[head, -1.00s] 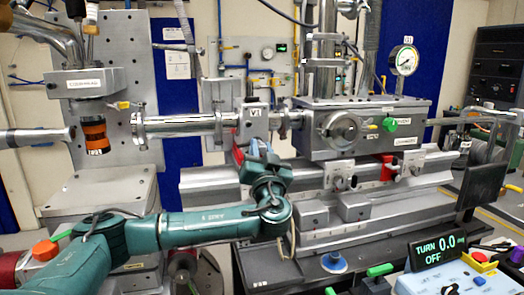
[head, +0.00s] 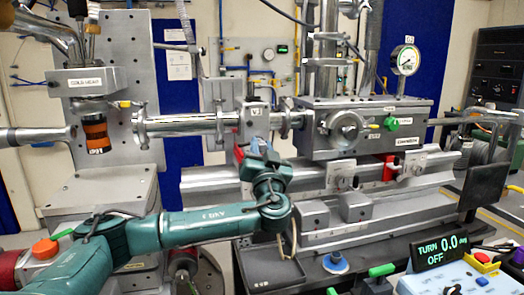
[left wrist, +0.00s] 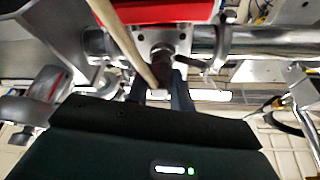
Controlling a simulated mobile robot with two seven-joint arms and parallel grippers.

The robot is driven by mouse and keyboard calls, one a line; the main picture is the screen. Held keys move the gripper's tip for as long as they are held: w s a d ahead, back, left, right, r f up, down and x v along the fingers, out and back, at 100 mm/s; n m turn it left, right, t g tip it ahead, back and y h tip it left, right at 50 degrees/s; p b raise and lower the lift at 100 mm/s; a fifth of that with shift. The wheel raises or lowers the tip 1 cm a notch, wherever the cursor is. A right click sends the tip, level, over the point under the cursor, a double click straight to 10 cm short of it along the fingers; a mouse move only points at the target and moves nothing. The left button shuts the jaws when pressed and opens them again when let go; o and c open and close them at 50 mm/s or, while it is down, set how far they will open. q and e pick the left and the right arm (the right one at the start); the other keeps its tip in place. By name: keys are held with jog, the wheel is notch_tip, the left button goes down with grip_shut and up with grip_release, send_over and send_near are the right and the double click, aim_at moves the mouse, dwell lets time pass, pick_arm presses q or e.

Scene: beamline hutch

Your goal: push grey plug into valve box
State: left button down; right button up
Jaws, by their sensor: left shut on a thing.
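The valve box (head: 253,123) is the small grey block on the horizontal steel pipe in the head view. In the left wrist view its underside (left wrist: 178,36) shows small screw holes. My left gripper (head: 256,146) is just below the box, pointing up at it. In the left wrist view the left gripper (left wrist: 160,90) is shut on the grey plug (left wrist: 161,72), a short dark piece between the fingertips. The plug's far end is at or close to the box's underside; I cannot tell how deep it sits. My right gripper is not in view.
A tan cable (left wrist: 125,42) runs close beside the plug. A red part (left wrist: 165,10) lies at the top of the left wrist view. The large chamber (head: 362,125) with a round flange stands right of the box, above a grey rail (head: 212,182). A control box (head: 455,280) is at lower right.

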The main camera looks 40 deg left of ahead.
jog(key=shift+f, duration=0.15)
pick_arm(q)
jog(key=c, duration=1.1)
grip_release()
jog(key=shift+c, duration=0.2)
jog(key=b+v, duration=0.3)
jog(key=v, duration=1)
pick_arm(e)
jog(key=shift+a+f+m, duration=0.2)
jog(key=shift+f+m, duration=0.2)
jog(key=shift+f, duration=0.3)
pick_arm(q)
jog(key=shift+f, duration=0.2)
